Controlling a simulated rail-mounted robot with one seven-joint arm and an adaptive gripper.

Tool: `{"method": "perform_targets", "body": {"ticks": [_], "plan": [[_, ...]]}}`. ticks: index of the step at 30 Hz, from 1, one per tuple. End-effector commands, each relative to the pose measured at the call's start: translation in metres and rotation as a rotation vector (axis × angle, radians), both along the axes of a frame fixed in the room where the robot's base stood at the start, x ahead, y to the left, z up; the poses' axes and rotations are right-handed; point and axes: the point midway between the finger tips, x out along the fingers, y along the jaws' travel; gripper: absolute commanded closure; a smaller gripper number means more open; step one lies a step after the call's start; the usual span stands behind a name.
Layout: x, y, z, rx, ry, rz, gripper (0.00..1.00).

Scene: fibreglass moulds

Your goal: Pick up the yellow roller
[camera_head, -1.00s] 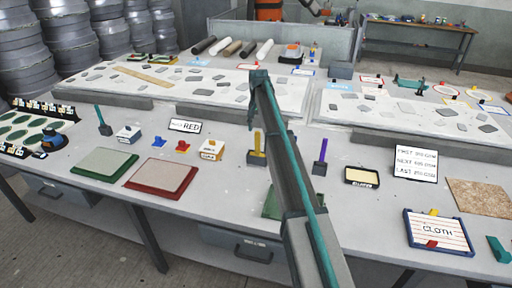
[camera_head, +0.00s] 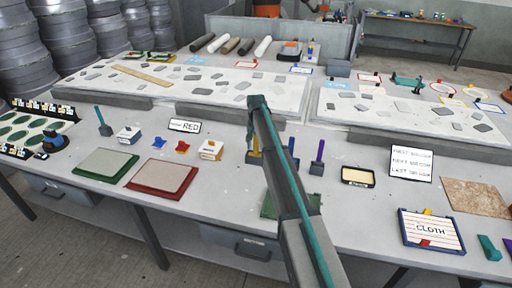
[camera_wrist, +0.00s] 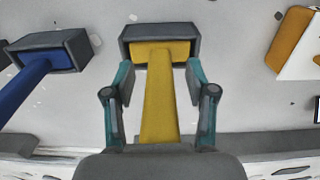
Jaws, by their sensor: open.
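The yellow roller (camera_wrist: 160,95) has a long yellow handle and a grey block-shaped head. In the wrist view its handle runs between the two teal fingers of my gripper (camera_wrist: 158,75). The fingers are open, one on each side, with a visible gap to the handle. The grey head lies just past the fingertips. In the head view the yellow roller (camera_head: 254,158) stands on the table, mostly hidden behind my arm.
A blue roller (camera_wrist: 28,82) is close beside it, at the left in the wrist view. A purple roller (camera_head: 319,157) stands to the right in the head view. A white-and-orange block (camera_head: 210,150) is at the left. A green plate (camera_head: 268,206) lies partly under my arm.

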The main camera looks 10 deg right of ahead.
Motion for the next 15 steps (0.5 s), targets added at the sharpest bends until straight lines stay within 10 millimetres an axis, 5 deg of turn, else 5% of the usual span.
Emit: {"method": "perform_targets", "body": {"ticks": [3,13,15], "plan": [[0.0001,0.0000,0.0000,0.000,0.000,0.000,0.44],[0.0001,0.0000,0.0004,0.000,0.000,0.000,0.99],[0.0002,-0.0001,0.0007,0.000,0.000,0.000,1.00]]}}
